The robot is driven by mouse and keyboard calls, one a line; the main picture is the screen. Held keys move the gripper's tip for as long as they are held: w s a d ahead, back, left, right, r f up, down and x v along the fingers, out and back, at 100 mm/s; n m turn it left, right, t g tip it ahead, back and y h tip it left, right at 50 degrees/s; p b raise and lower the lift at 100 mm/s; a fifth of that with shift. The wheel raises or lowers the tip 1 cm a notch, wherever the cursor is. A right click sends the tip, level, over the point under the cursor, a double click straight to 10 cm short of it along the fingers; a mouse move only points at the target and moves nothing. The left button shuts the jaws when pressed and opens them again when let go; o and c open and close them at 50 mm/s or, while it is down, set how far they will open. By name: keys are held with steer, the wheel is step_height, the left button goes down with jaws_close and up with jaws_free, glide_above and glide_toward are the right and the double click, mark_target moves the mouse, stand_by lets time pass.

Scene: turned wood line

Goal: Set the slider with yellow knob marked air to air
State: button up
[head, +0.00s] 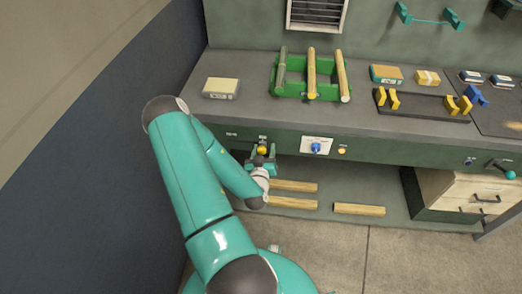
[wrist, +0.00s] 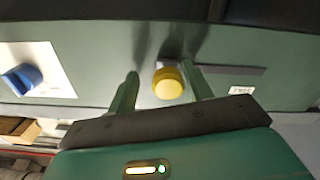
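The yellow knob (head: 262,149) of the slider is on the green front panel of the bench, left of the middle in the head view. In the wrist view the yellow knob (wrist: 169,83) stands between my gripper's fingers. A dark slot (wrist: 236,70) runs from it to the right there, with a small white label (wrist: 242,90) I cannot read clearly. My gripper (head: 262,156) is open around the knob; it also shows in the wrist view (wrist: 160,74). The right finger is close to the knob; I cannot tell whether it touches. A gap shows at the left finger.
A blue knob (head: 316,148) on a white plate and a small orange button (head: 341,151) are on the panel to the right. Wooden bars (head: 293,186) lie on the shelf below. A green rack (head: 290,92) with rods stands on the bench top.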

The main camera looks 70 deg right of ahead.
steer(key=shift+w, duration=0.15)
steer(key=shift+a, duration=0.55)
steer(key=s+a, duration=0.2)
steer(key=a, duration=1)
steer(key=shift+a, duration=0.35)
steer(key=shift+s, duration=0.1)
